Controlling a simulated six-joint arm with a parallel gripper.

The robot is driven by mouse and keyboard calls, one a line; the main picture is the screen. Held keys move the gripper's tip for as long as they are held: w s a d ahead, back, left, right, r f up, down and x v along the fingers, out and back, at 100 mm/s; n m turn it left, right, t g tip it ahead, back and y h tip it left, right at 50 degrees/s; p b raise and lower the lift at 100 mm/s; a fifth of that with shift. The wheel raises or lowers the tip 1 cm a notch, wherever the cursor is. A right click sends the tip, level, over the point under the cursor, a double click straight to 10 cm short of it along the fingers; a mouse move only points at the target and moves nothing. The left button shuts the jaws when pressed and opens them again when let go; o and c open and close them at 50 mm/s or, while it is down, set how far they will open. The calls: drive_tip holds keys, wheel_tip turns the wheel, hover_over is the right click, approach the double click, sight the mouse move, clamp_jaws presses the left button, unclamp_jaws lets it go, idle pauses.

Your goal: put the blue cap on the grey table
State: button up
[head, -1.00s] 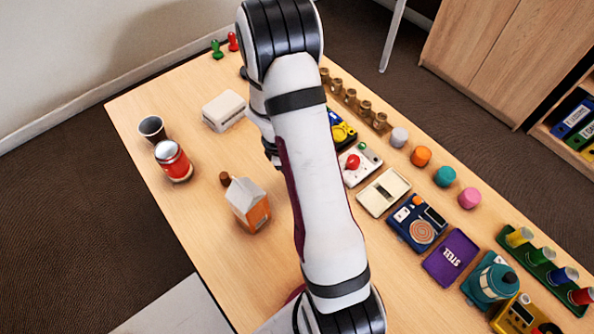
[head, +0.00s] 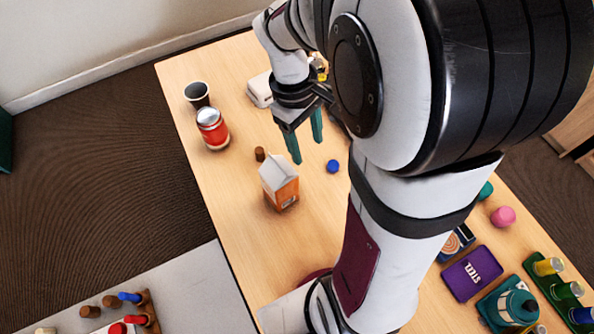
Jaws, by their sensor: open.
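A small round blue cap (head: 333,166) lies on the wooden table, right of the orange and white carton. My gripper (head: 307,152) is open and empty, its two teal fingers pointing down. The fingertips appear a little left of the blue cap and above the table, apart from it. The grey table (head: 205,270) shows at the lower left, beside the wooden table's near left edge.
The carton (head: 280,183), a brown cap (head: 260,154), a red can (head: 212,130) and a dark cup (head: 197,94) stand left of my gripper. A white box (head: 259,90) is behind. On the grey table, a rack (head: 150,312) and several small pieces stand; its upper part is bare.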

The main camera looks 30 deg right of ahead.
drive_tip(key=s+a+r+m+y, duration=0.1)
drive_tip(key=s+a+r+m, duration=0.1)
drive_tip(key=s+a+m, duration=0.1)
drive_tip(key=s+a+r+m+t, duration=0.1)
drive_tip(key=s+a+r+m, duration=0.1)
drive_tip(key=s+a, duration=0.3)
drive_tip(key=shift+s+m+y, duration=0.4)
drive_tip(key=shift+s+m, duration=0.2)
drive_tip(key=shift+m, duration=0.1)
drive_tip(key=shift+o, duration=1)
drive_tip(key=s+a+m+y, duration=0.1)
drive_tip(key=s+a+m, duration=0.2)
drive_tip(key=s, duration=0.2)
drive_tip(key=shift+a, duration=0.3)
drive_tip(key=shift+f, duration=0.1)
drive_tip(key=n+h, duration=0.6)
drive_tip(key=n, duration=1.5)
hover_over(332, 165)
drive_tip(key=a, duration=0.6)
wheel_tip(332, 165, down, 8)
drive_tip(key=x, duration=1.4)
drive_tip(key=shift+w+d+f, duration=0.15)
drive_tip(key=shift+w+f, duration=0.1)
drive_tip(key=shift+w, duration=0.1)
clamp_jaws()
